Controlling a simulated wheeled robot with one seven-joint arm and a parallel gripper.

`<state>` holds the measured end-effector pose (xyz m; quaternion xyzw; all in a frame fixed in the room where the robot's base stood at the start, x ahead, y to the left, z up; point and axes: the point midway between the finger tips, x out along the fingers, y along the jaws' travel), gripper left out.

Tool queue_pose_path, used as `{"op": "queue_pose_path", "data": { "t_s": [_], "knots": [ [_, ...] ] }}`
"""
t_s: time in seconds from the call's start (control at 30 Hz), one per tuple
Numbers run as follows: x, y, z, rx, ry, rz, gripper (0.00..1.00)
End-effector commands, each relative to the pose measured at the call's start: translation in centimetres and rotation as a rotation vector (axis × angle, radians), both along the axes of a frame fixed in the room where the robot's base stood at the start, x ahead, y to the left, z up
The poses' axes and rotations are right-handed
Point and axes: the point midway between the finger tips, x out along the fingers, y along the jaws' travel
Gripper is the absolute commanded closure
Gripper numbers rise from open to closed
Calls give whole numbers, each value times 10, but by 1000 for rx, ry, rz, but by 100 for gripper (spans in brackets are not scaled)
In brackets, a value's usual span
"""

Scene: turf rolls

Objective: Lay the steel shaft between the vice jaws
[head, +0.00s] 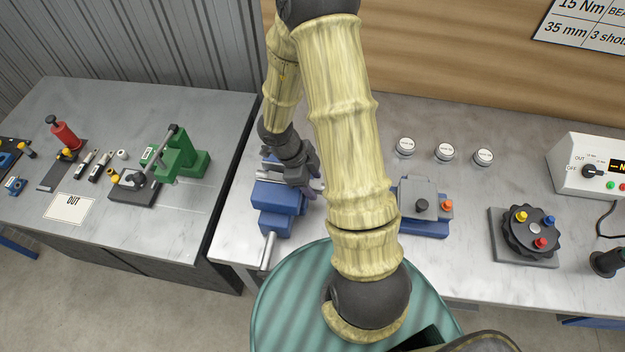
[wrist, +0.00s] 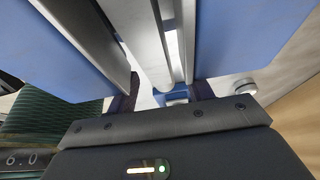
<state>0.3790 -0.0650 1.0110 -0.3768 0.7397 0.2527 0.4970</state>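The blue vice (head: 279,205) stands at the left end of the right-hand bench. My gripper (head: 306,176) is low over its jaws in the head view and hides part of them. In the wrist view the blue vice (wrist: 240,35) fills both sides, with a steel jaw plate on each inner side. The steel shaft (wrist: 140,38), a pale bar, runs between the plates. My gripper's dark fingers (wrist: 163,95) stand apart on either side of the shaft's near end, with pale gaps showing beside it. Whether the shaft rests on the vice bed cannot be told.
The vice handle (head: 268,250) sticks out toward the front. Three white-topped discs lie behind. A green press (head: 182,155) stands on the left bench.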

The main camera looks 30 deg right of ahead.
Motion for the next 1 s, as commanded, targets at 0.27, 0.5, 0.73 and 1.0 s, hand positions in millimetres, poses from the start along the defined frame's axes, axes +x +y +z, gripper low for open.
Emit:
{"op": "queue_pose_path", "data": {
  "t_s": [0.27, 0.5, 0.73, 1.0],
  "knots": [
    [3, 4, 8, 4, -3, 0, 47],
    [13, 16, 46, 3, -8, -1, 47],
    [23, 29, 89, 2, -7, 0, 47],
    [34, 45, 137, 2, -6, -1, 47]
  ]
}}
